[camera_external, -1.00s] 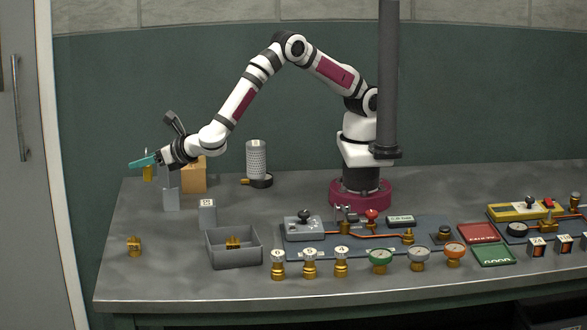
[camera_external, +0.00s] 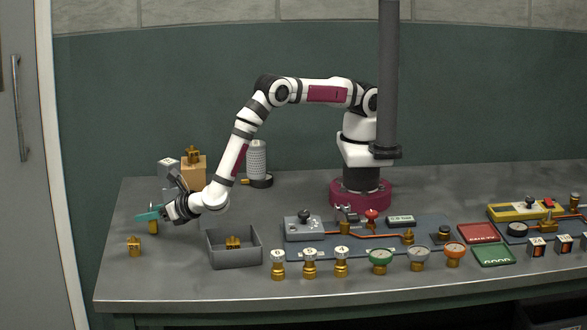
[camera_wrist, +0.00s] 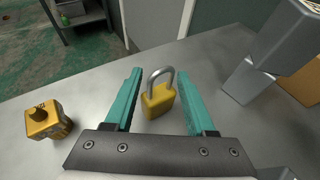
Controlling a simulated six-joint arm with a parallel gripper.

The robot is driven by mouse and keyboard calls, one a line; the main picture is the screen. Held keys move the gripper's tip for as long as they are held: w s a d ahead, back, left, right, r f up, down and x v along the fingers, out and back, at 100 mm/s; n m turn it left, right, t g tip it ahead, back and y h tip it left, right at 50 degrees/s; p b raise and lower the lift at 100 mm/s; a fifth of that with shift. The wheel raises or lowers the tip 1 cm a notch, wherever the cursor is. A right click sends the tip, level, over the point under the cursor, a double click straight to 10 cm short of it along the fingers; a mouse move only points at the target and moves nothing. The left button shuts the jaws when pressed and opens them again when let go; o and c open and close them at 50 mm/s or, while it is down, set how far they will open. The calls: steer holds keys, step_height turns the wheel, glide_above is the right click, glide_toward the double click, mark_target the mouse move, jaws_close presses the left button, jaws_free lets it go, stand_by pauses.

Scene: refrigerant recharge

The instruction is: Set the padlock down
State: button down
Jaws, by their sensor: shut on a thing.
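The padlock has a yellow body and a grey shackle. It is upright between the teal fingers of my gripper (camera_wrist: 158,95) in the wrist view, where the padlock (camera_wrist: 158,101) has its shackle uppermost. In the external view my gripper (camera_external: 150,215) is low over the left part of the table, shut on the padlock (camera_external: 153,227), which hangs at or just above the tabletop. I cannot tell whether its base touches the table.
A brass fitting (camera_external: 134,246) stands close by in front; it also shows in the wrist view (camera_wrist: 47,121). A grey open tray (camera_external: 234,258) holding a brass part is to the right. Grey blocks (camera_external: 168,167) and a tan block (camera_external: 193,172) stand behind.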

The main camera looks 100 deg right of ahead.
steer(key=shift+f, duration=0.1)
steer(key=shift+c, duration=1.2)
jaws_free()
